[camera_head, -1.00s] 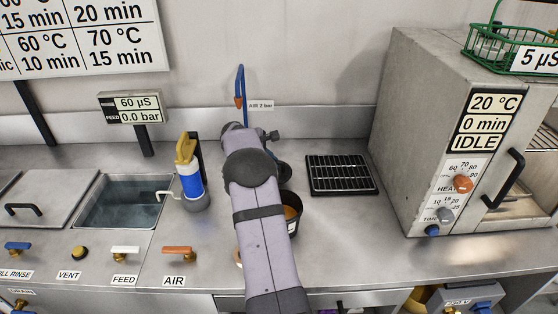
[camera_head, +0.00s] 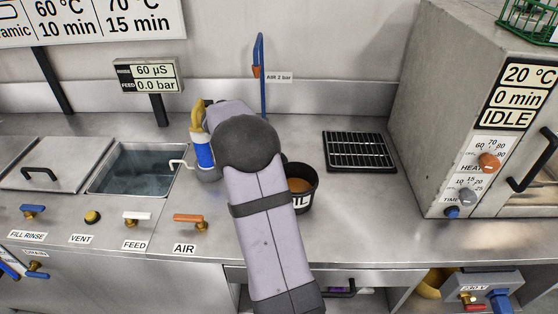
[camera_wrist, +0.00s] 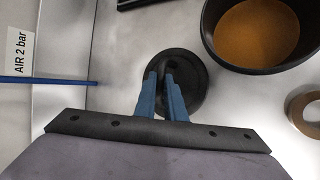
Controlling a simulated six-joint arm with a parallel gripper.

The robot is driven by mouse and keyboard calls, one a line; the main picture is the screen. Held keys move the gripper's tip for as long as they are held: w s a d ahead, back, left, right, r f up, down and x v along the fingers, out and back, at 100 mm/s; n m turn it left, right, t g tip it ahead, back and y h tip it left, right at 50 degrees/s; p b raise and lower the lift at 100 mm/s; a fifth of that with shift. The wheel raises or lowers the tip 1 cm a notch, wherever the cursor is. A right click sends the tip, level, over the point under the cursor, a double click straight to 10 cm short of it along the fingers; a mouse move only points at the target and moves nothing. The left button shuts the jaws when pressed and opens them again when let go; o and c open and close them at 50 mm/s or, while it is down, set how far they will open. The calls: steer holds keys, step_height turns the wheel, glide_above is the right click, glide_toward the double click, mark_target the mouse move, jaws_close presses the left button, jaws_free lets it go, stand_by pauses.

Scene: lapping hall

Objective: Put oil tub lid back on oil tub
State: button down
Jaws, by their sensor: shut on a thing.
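The oil tub (camera_head: 300,204) is a black round pot on the steel bench, just right of my arm in the head view, partly covered by it. It is open, with orange-brown oil inside; the wrist view shows its dark wall (camera_wrist: 213,45) at upper right. The oil tub lid (camera_wrist: 190,104) is a black disc with a raised grip, below my gripper in the wrist view. My gripper (camera_wrist: 167,80) has its blue fingers shut on that grip. The lid is beside the tub, apart from it. Whether it touches the bench is unclear. In the head view my arm hides the gripper.
A blue and yellow bottle (camera_head: 203,150) stands left of my arm by the sink (camera_head: 140,172). A black rack (camera_head: 360,150) lies right of the tub, before the oven (camera_head: 450,110). A tan ring (camera_wrist: 293,112) lies near the tub. A blue air line (camera_head: 262,90) hangs behind.

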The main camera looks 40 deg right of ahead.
steer(key=s+d+r+m+g+p, duration=0.1)
steer(key=s+r+p, duration=0.1)
steer(key=r+p, duration=0.6)
steer(key=s+r+m+p, duration=0.1)
steer(key=s+r+p, duration=0.1)
steer(key=r+p, duration=0.65)
steer(key=s+a+r+m+g+y+b, duration=0.1)
steer(key=s+a+m+g+y+b, duration=0.15)
steer(key=s+m+g, duration=0.55)
step_height(320, 180, down, 10)
steer(key=s+n+t+p, duration=0.1)
steer(key=t+p, duration=0.2)
steer(key=shift+s+a+h, duration=0.15)
steer(key=shift+s+h, duration=0.15)
steer(key=shift+h, duration=0.15)
steer(key=shift+f+b, duration=0.3)
steer(key=shift+b, duration=0.05)
steer(key=shift+f, duration=0.2)
